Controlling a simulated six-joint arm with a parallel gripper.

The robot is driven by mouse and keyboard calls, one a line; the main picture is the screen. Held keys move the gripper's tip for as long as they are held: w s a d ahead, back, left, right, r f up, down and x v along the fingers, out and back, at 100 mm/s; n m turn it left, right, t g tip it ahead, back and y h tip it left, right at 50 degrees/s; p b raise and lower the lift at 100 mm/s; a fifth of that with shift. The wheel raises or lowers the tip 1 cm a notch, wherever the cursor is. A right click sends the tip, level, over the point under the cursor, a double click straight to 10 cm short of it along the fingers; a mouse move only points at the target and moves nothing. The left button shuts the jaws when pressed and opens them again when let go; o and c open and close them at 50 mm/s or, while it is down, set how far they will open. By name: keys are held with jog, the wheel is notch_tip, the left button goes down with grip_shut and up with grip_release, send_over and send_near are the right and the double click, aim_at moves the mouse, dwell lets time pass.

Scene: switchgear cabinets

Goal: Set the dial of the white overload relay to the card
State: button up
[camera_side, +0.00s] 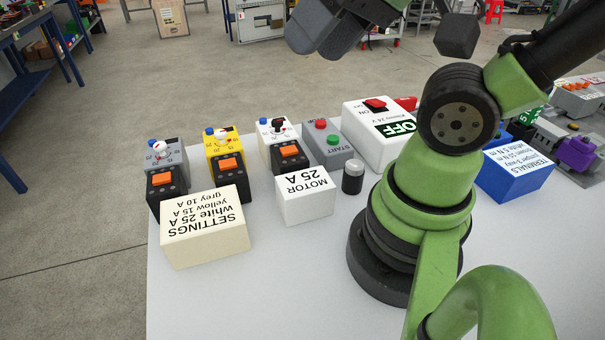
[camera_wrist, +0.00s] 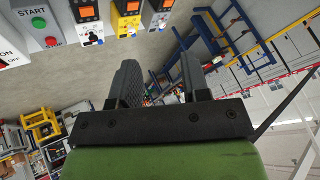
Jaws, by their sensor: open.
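The white overload relay (camera_side: 270,129) stands on the table behind a black unit with an orange button, right of the yellow relay (camera_side: 221,138) and grey relay (camera_side: 168,151). Its dial (camera_side: 278,125) has a dark knob; I cannot read its setting. The cream settings card (camera_side: 204,228) reads white 25 A, yellow 15 A, grey 10 A. My gripper (camera_wrist: 160,62) is open and empty, high above the table and away from the relay. In the wrist view the white relay (camera_wrist: 91,29) is at the upper left, beyond the fingers.
A white block (camera_side: 305,203) reads MOTOR 25 A. A grey START box (camera_side: 327,145) and a white OFF box (camera_side: 380,133) with a red switch stand right of the relays. A small black cylinder (camera_side: 353,178) stands near my base. The front table area is clear.

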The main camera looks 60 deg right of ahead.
jog(key=shift+o, duration=0.4)
jog(key=shift+o, duration=0.5)
jog(key=shift+w, duration=0.15)
jog(key=n+g+h, duration=0.2)
jog(key=n+g, duration=0.5)
jog(key=n, duration=1.5)
send_over(277, 121)
notch_tip(277, 121, down, 13)
notch_tip(277, 121, down, 10)
jog(key=shift+r, duration=0.1)
jog(key=c, duration=0.9)
